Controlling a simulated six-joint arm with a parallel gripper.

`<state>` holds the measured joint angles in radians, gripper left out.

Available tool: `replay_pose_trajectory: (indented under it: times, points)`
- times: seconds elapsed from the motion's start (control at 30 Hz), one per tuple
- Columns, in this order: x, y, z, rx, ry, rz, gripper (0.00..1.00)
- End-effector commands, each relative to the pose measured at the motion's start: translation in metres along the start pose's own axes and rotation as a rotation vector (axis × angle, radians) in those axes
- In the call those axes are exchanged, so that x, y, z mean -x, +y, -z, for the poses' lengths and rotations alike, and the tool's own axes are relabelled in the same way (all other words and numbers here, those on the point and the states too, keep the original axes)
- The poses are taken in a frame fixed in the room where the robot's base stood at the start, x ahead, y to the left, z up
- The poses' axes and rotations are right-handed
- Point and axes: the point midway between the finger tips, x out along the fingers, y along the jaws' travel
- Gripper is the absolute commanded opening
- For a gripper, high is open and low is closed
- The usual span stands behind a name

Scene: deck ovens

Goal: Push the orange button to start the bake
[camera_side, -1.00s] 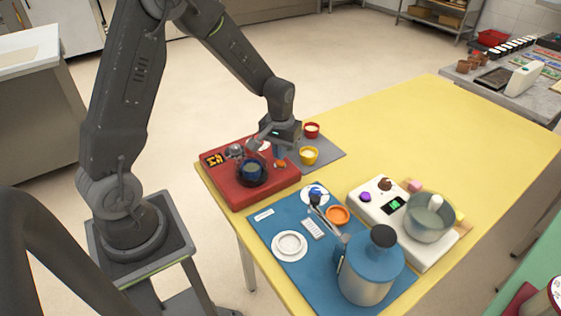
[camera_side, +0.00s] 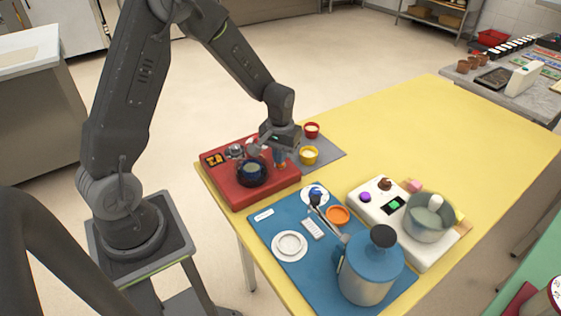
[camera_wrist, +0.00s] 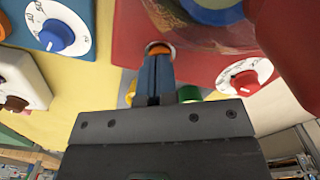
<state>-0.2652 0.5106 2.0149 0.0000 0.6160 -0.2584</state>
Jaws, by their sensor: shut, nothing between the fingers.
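A red dial knob (camera_wrist: 243,82) lies right of the fingers. Red and yellow cups (camera_side: 309,155) stand behind on a grey mat. The yellow table's far part is clear.

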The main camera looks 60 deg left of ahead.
Motion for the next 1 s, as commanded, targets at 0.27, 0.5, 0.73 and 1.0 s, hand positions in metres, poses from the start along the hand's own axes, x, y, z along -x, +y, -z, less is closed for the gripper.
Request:
replay_pose_trajectory:
  times: [0.27, 0.5, 0.73, 1.0]
  points:
    - [-0.004, 0.0, 0.0, 0.0, -0.001, 0.0, 0.0]
    - [0.001, 0.0, 0.0, 0.0, 0.001, 0.0, 0.0]
    - [0.019, 0.0, 0.0, 0.0, 0.002, 0.0, 0.0]
    - [0.04, 0.0, 0.0, 0.0, 0.003, -0.001, 0.0]
